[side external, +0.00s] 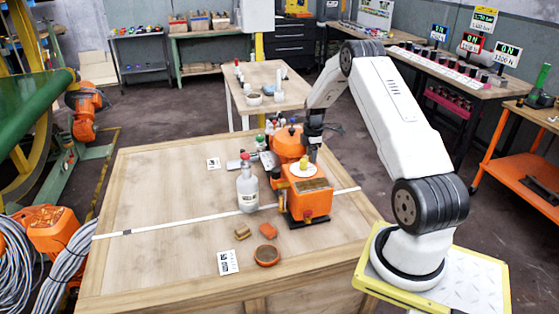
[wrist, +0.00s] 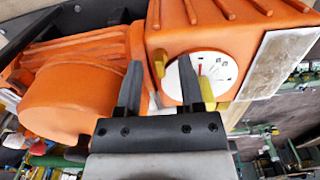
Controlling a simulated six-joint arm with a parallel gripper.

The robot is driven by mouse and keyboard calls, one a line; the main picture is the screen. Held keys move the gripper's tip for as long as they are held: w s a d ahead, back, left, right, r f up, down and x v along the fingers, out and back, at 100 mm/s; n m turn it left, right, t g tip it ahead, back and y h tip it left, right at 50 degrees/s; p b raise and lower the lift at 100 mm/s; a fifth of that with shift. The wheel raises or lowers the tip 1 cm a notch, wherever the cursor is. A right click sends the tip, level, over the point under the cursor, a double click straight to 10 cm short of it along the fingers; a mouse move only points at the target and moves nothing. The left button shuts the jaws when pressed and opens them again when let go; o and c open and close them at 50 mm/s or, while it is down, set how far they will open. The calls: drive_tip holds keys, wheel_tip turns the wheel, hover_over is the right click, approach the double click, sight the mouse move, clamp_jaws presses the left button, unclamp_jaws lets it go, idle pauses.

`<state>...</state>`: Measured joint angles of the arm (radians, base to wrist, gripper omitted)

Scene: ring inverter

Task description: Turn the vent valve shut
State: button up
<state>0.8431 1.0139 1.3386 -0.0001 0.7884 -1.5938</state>
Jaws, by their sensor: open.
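An orange pump-like machine (side external: 309,193) stands on the wooden table, with a white round dial and a yellow knob (side external: 304,164) on top. In the wrist view, the dial (wrist: 213,72) has a red needle, and yellow parts (wrist: 206,92) show at its edge, partly hidden behind a finger. I cannot tell for certain which part is the vent valve. My gripper (side external: 314,152) is just above and behind the dial in the side view. In the wrist view, my gripper (wrist: 160,62) is open, its right finger overlapping the dial's left edge. Contact cannot be told.
A grey bottle with a red top (side external: 248,185) stands left of the machine. A round orange-brown dish (side external: 267,255), a red block (side external: 268,230) and a yellowish block (side external: 242,232) lie in front. A white line (side external: 160,227) crosses the table. The table's left side is mostly clear.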

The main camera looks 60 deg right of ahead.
clamp_jaws()
drive_tip(key=shift+m, duration=0.3)
drive_tip(key=m, duration=0.7)
drive_tip(key=shift+m, duration=0.4)
drive_tip(key=m, duration=0.4)
drive_tip(key=shift+m, duration=0.3)
drive_tip(key=m, duration=0.4)
drive_tip(key=shift+m, duration=0.4)
